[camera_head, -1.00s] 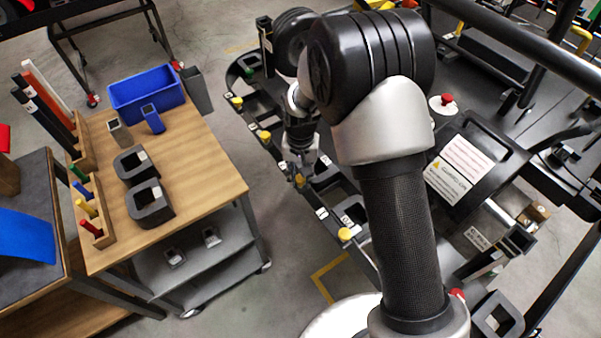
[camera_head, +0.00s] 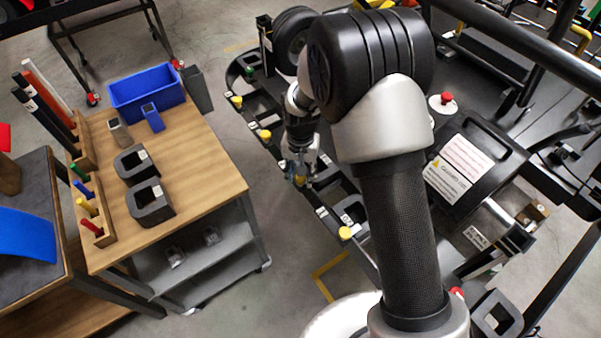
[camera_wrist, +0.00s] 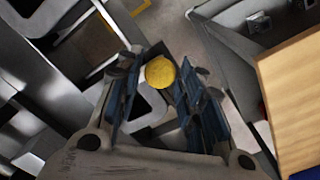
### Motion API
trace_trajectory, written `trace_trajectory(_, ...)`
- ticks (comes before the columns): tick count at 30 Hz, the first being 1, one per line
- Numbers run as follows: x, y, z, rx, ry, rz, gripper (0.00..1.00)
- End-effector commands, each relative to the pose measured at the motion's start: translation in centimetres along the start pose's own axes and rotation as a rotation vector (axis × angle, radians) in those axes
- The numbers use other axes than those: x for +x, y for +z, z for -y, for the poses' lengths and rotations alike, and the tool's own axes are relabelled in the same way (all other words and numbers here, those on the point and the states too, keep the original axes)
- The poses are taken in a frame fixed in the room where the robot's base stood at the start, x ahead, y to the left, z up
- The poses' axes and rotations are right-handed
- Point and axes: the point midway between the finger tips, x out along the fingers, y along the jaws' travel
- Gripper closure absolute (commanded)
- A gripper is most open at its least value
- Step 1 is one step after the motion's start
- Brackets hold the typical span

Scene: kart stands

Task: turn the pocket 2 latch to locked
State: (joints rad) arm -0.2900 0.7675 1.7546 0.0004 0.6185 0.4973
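A yellow latch knob (camera_head: 300,181) on the dark rail of the kart stand (camera_head: 330,190) is at my gripper (camera_head: 301,176). In the wrist view this round yellow knob (camera_wrist: 160,72) sits between the tips of my two blue-grey fingers. My gripper (camera_wrist: 161,75) is open, one finger on each side of the knob, with a small gap showing. I cannot tell whether either finger touches it. Small white labels lie along the rail, too small to read, so I cannot confirm the pocket number. The fingers partly hide the latch below the knob.
Other yellow knobs stand along the rail, one nearer (camera_head: 345,233) and one farther (camera_head: 265,134). A red button (camera_head: 446,97) and a black box with a warning label (camera_head: 462,170) are on the stand. A wooden-topped cart (camera_head: 205,175) stands left across clear floor.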

Motion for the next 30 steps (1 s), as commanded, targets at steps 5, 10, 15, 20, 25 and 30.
trace_trajectory(5, 0.0, 0.0, 0.0, -0.001, 0.0, 0.0, 0.52)
trace_trajectory(10, 0.0, 0.0, 0.0, -0.001, 0.001, 0.001, 0.52)
trace_trajectory(15, -0.4, 0.0, 0.0, -0.001, 0.0, -0.001, 0.52)
trace_trajectory(20, -2.6, -0.1, 0.0, -0.001, -0.002, -0.003, 0.52)
trace_trajectory(25, -6.3, -0.1, 0.1, -0.001, -0.002, -0.004, 0.52)
trace_trajectory(30, -9.6, -0.1, 0.0, -0.001, -0.002, -0.003, 0.52)
